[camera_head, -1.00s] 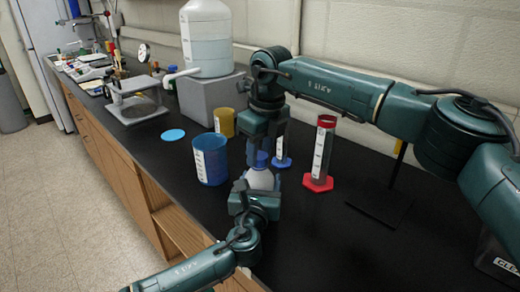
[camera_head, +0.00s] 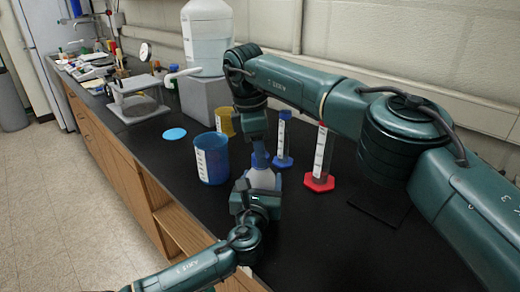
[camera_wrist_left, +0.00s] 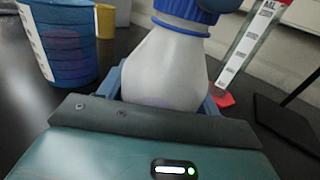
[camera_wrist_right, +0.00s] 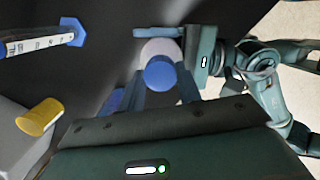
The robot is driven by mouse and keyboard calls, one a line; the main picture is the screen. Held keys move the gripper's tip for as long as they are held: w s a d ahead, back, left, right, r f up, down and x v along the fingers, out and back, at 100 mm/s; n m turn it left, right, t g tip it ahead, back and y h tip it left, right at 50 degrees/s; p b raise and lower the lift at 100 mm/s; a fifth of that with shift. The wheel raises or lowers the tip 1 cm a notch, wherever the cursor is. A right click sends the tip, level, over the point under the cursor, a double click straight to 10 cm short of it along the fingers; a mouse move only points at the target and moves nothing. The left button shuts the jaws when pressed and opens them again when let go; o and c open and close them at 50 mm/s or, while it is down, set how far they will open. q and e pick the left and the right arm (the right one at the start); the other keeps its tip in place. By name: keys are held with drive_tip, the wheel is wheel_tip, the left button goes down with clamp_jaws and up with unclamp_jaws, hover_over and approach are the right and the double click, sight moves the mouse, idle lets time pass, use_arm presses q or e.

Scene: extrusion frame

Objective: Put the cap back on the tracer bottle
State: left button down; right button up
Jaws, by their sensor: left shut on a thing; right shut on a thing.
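The white tracer bottle (camera_head: 262,179) stands near the front of the bench, held by my left gripper (camera_head: 257,188). In the left wrist view the bottle (camera_wrist_left: 165,68) sits between the blue fingers. The blue cap (camera_wrist_left: 190,8) is at the top of the bottle neck, above a thin blue ring, partly cut off by the frame. My right gripper (camera_head: 259,157) points down from above and is shut on the cap. In the right wrist view the cap (camera_wrist_right: 160,72) lies between the fingers, over the white bottle. Whether the cap is fully seated I cannot tell.
A blue beaker (camera_head: 211,158) stands left of the bottle, with a yellow beaker (camera_head: 225,120) behind it. A blue-footed cylinder (camera_head: 283,140) and a red-footed cylinder (camera_head: 320,160) stand to the right. A blue disc (camera_head: 174,134) lies on the bench. A large jug (camera_head: 207,45) sits on a grey block.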

drive_tip(key=m, duration=0.4)
drive_tip(key=shift+g, duration=0.3)
use_arm(q)
drive_tip(key=shift+f, duration=0.1)
use_arm(e)
drive_tip(key=o, duration=1)
drive_tip(key=shift+c, duration=0.2)
drive_tip(key=shift+c, duration=0.4)
